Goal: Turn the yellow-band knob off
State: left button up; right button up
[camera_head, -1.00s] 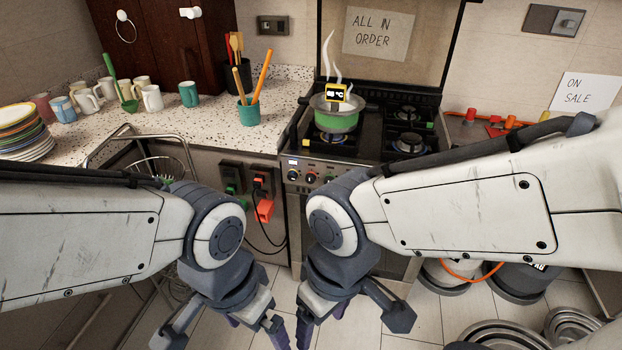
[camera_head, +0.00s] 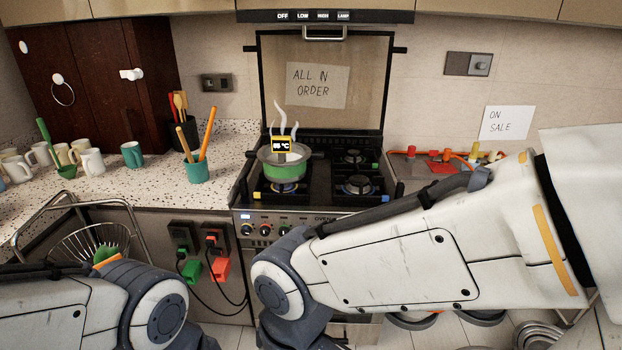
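A row of dark knobs (camera_head: 265,230) runs along the stove's front panel, with small coloured marks that are too small to read surely. I cannot tell which knob carries a yellow band. A small yellow mark (camera_head: 257,195) shows on the cooktop by the front left burner. A green pot (camera_head: 285,171) steams over a flame there, with a yellow-framed temperature display (camera_head: 282,145) above it. My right arm crosses in front of the stove and hides the panel's right part. Both grippers lie below the picture's bottom edge, with only arm and wrist parts showing.
Another burner (camera_head: 358,185) shows a blue flame. Gas valves, one with a yellow handle (camera_head: 474,147), and an orange hose lie right of the stove. Left are a teal utensil cup (camera_head: 198,171), mugs, a wire rack (camera_head: 75,230) and plugged sockets (camera_head: 214,238).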

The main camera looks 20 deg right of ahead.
aim_at(246, 228)
jog(key=z, duration=1.3)
jog(key=k, duration=1.85)
jog(key=u, duration=1.15)
jog(key=i, duration=1.7)
